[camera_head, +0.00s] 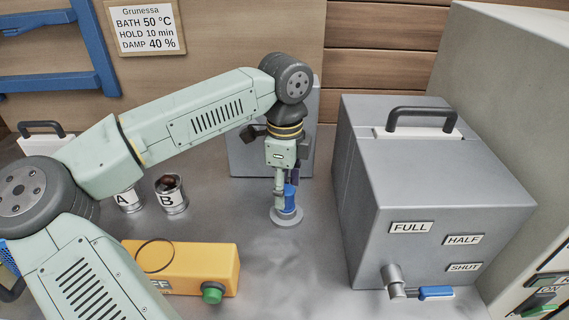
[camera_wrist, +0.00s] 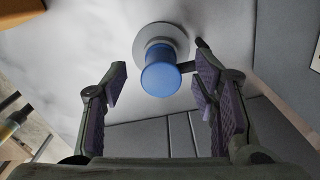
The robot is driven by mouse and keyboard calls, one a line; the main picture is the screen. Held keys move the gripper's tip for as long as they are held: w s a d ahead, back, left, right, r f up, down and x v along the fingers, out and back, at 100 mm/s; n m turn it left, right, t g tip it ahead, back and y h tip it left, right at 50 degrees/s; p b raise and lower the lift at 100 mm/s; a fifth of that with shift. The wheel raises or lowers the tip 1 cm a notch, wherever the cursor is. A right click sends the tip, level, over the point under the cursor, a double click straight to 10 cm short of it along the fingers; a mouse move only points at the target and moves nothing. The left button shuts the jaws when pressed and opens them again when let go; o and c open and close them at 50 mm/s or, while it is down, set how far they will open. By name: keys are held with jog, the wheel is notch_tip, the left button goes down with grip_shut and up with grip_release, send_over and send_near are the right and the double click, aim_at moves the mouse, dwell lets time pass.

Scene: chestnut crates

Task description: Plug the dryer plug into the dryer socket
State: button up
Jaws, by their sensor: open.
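A blue cylinder (camera_wrist: 160,78), which looks like the plug, stands upright on a round grey base (camera_head: 287,217) on the metal worktop. I cannot tell whether that base is the dryer socket; no other socket is clearly seen. In the head view the blue cylinder (camera_head: 290,197) is partly hidden by my gripper (camera_head: 281,190), which points down at it. In the wrist view my gripper (camera_wrist: 160,76) is open, with one finger on each side of the cylinder. Gaps show between the cylinder and both fingers. The base (camera_wrist: 160,34) shows beyond the cylinder.
A large grey box (camera_head: 365,220) with a blue-handled valve (camera_head: 435,292) stands at right. A grey box (camera_head: 240,150) stands behind my gripper. Cans A (camera_head: 129,200) and B (camera_head: 172,200) and a yellow box (camera_head: 215,263) with a green knob (camera_head: 212,293) are at left. Worktop right of the base is clear.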

jog(key=shift+f, duration=1.2)
jog(key=shift+c, duration=0.4)
grip_shut()
jog(key=shift+r, duration=0.65)
dwell(0.4)
jog(key=c, duration=0.5)
grip_release()
jog(key=shift+c, duration=0.2)
grip_shut()
